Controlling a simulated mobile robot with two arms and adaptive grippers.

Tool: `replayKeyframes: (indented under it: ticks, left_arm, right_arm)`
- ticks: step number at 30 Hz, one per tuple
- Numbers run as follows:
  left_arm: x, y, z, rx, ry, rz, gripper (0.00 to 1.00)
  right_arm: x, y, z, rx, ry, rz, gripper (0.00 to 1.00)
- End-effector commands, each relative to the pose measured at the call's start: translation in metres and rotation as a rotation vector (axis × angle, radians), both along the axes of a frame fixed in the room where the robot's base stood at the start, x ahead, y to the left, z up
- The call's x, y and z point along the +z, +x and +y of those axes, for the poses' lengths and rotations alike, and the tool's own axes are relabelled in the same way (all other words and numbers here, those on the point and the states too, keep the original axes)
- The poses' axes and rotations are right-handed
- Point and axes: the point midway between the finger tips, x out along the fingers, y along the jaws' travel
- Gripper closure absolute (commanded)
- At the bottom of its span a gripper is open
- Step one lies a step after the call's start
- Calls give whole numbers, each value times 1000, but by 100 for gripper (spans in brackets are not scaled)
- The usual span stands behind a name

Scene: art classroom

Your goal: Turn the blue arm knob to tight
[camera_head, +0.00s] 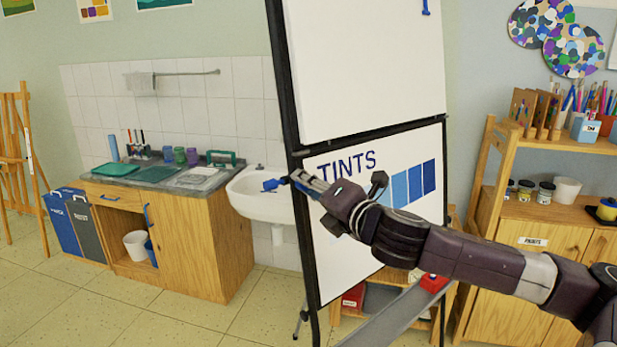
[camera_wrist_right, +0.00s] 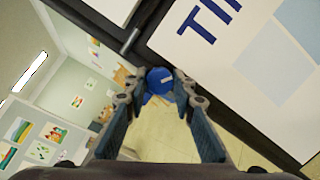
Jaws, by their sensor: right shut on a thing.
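The blue arm knob (camera_wrist_right: 158,76) shows between the fingertips in the right wrist view, with a small pale mark on its face. A blue part of it (camera_head: 270,185) shows in the head view at the left edge of the black board frame (camera_head: 287,100). My right gripper (camera_head: 291,181) reaches in from the right, across the lower board, with its tips at the knob. In the wrist view my right gripper (camera_wrist_right: 157,84) is shut on the knob. The knob's turn position cannot be read. My left gripper is not in view.
The lower white board (camera_head: 345,240) marked TINTS stands behind my right arm. A white sink (camera_head: 250,203) and wooden counter (camera_head: 190,235) are at the left. A wooden shelf (camera_head: 560,145) with paints is at the right. Floor (camera_head: 150,320) is clear at the lower left.

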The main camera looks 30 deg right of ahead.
Motion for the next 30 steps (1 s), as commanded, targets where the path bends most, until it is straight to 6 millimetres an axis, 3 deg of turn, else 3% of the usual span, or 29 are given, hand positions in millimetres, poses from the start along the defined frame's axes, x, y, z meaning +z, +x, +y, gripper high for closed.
replayKeyframes:
  ticks: [30]
  left_arm:
    - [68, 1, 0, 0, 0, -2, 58]
  right_arm:
    - [4, 0, 3, -169, 886, 89, 100]
